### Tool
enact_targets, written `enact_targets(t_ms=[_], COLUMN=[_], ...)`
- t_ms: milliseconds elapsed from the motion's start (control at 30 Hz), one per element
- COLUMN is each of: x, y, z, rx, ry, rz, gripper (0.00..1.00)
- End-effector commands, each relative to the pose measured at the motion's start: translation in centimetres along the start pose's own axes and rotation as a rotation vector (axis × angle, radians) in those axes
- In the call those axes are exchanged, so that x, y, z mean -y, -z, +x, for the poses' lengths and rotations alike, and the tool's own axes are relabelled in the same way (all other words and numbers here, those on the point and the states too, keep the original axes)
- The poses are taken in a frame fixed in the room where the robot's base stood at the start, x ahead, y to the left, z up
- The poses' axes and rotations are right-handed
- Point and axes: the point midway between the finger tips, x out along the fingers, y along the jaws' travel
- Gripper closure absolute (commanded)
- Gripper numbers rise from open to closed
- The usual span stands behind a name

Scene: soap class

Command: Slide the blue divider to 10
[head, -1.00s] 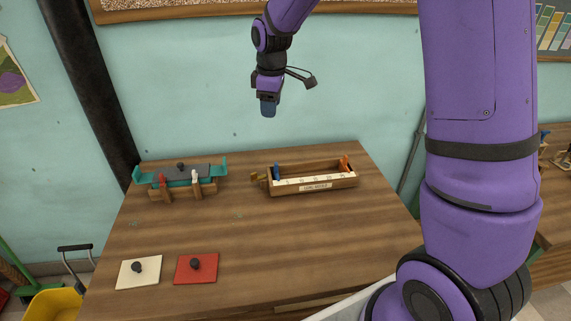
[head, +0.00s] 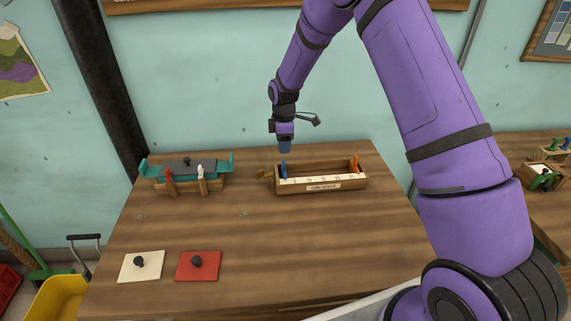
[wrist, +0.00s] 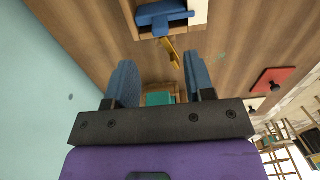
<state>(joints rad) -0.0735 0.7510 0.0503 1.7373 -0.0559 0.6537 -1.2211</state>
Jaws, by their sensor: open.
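The blue divider (head: 283,171) stands upright near the left end of a wooden box (head: 325,187) at the back of the table. A white number strip (head: 330,179) runs along the box; its digits are too small to read surely. An orange divider (head: 354,166) stands at the right end. My gripper (head: 285,151) points down just above the blue divider, open and empty. In the wrist view, its two blue fingers (wrist: 160,68) are spread apart, and the blue divider (wrist: 164,14) shows at the top edge, not between them.
A yellow piece (head: 265,175) sticks out at the box's left end. A teal holder (head: 224,166) with wooden clamps stands to the left. A white plate (head: 128,267) and a red plate (head: 210,269) with dark knobs lie in front. The table's middle is clear.

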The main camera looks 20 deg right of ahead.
Motion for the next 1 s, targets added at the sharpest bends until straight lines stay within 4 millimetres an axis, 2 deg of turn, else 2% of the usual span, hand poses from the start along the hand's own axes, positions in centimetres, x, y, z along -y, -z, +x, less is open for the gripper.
enact_targets(t_ms=[300, 500, 700, 933, 967, 1000], x=[0.1, 0.1, 0.1, 0.1, 0.1, 0.1], y=[-0.1, -0.1, 0.0, -0.1, -0.1, -0.1], z=[5.7, 8.1, 8.9, 8.9, 8.9, 8.9], rx=[0.002, 0.001, 0.001, 0.001, 0.001, 0.001], ry=[0.004, 0.003, 0.001, 0.001, 0.001, 0.001], rz=[0.000, 0.002, 0.001, 0.001, 0.001, 0.001], gripper=[0.51, 0.51, 0.51, 0.51, 0.56, 0.65])
